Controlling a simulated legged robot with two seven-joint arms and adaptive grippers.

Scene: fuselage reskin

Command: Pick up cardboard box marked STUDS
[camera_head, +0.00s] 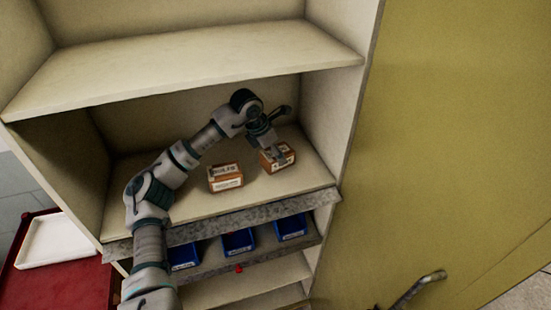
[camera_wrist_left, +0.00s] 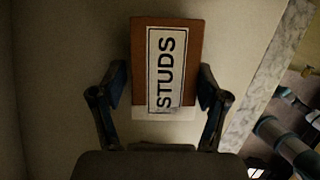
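The cardboard box marked STUDS (camera_wrist_left: 167,68) is brown with a white label, and it fills the middle of the left wrist view. In the head view the box under my gripper (camera_head: 277,158) stands on the cabinet's middle shelf, at the right. My left gripper (camera_wrist_left: 162,88) has one finger on each side of the box; a gap shows at the left finger, and the right finger is close to or against the box. In the head view my left gripper (camera_head: 272,133) is right above the box, partly covering it. My right gripper is not in view.
A second cardboard box (camera_head: 225,177) stands to the left on the same shelf (camera_head: 185,205); its label is hard to read. An upper shelf (camera_head: 190,62) is above my arm. Blue bins (camera_head: 238,241) sit below. The cabinet's side wall (camera_head: 335,90) is close on the right.

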